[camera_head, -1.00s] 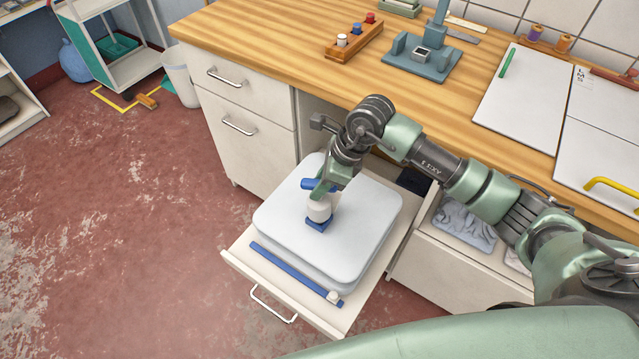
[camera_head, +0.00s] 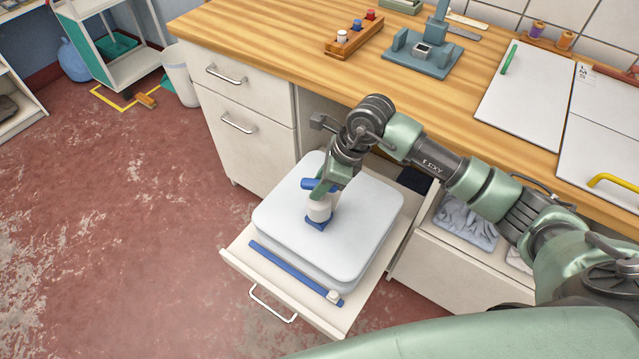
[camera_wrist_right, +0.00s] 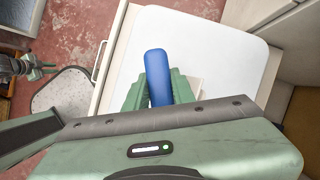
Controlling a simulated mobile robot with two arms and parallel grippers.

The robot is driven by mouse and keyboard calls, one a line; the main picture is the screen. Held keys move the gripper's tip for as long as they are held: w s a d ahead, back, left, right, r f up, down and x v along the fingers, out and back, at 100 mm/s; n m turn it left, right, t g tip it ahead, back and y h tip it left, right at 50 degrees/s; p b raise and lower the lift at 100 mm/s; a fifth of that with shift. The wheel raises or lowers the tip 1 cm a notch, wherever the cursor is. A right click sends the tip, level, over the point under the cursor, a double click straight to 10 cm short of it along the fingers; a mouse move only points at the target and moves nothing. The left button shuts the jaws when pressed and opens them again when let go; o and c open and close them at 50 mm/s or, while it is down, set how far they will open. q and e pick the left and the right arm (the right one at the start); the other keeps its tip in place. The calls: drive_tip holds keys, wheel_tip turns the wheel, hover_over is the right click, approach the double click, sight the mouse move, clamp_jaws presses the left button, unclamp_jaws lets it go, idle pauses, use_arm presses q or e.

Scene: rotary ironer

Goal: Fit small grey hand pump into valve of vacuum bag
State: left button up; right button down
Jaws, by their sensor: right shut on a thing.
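The vacuum bag (camera_head: 270,225) is a pale, puffy slab lying in the open drawer; it also shows in the right wrist view (camera_wrist_right: 225,60). The small grey hand pump (camera_head: 319,211) has a light body and a blue handle (camera_wrist_right: 157,75). It stands about upright over the blue square valve (camera_head: 316,224) on the bag. Whether it is seated or only touching cannot be told. My right gripper (camera_head: 325,187) is shut on the pump near its top. What looks like my left gripper (camera_wrist_right: 38,70) is at the left edge of the wrist view, too small to read.
A blue strip with a white slider (camera_head: 295,272) lies along the front of the drawer (camera_head: 345,328). The wooden worktop (camera_head: 270,50) is behind, with a rack of spools (camera_head: 355,38) and a grey-blue stand (camera_head: 422,55). Folded cloth (camera_head: 465,222) fills the drawer to the right.

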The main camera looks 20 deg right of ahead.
drive_tip(key=c, duration=1.1)
unclamp_jaws()
drive_tip(key=shift+o, duration=0.3)
drive_tip(key=o, duration=1)
drive_tip(key=shift+o, duration=0.2)
drive_tip(key=shift+r+p, duration=2.95)
drive_tip(key=shift+r, duration=2.1)
drive_tip(key=shift+f, duration=0.1)
